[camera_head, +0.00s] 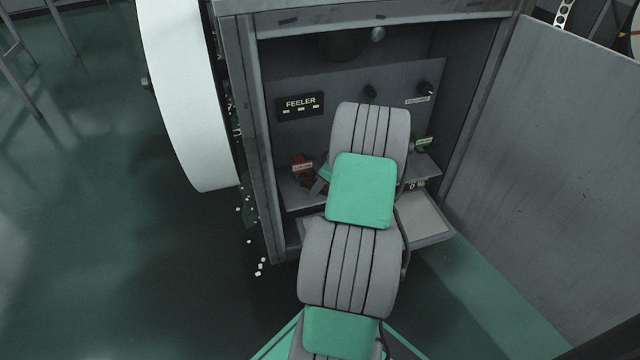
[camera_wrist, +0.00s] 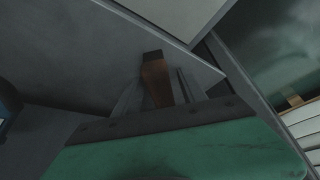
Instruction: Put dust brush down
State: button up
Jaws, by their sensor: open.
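The dust brush (camera_wrist: 156,80) shows in the wrist view as a brown, wood-like handle with a dark end, upper centre, just beyond the green housing. My gripper (camera_wrist: 161,84) is open, with a grey finger on each side of the handle; I cannot tell if either touches it. The rest of the brush is hidden by the housing. In the head view my own arm covers most of my gripper, and I cannot make out the brush there.
The open grey cabinet has a FEELER panel (camera_head: 300,104), a red labelled knob (camera_head: 301,167) and a lower shelf (camera_head: 418,220). A large white wheel (camera_head: 187,95) stands left and a grey panel (camera_head: 555,170) right. Small white bits (camera_head: 261,266) lie on the floor.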

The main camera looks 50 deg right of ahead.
jog(key=p+v, duration=0.4)
jog(key=v, duration=0.8)
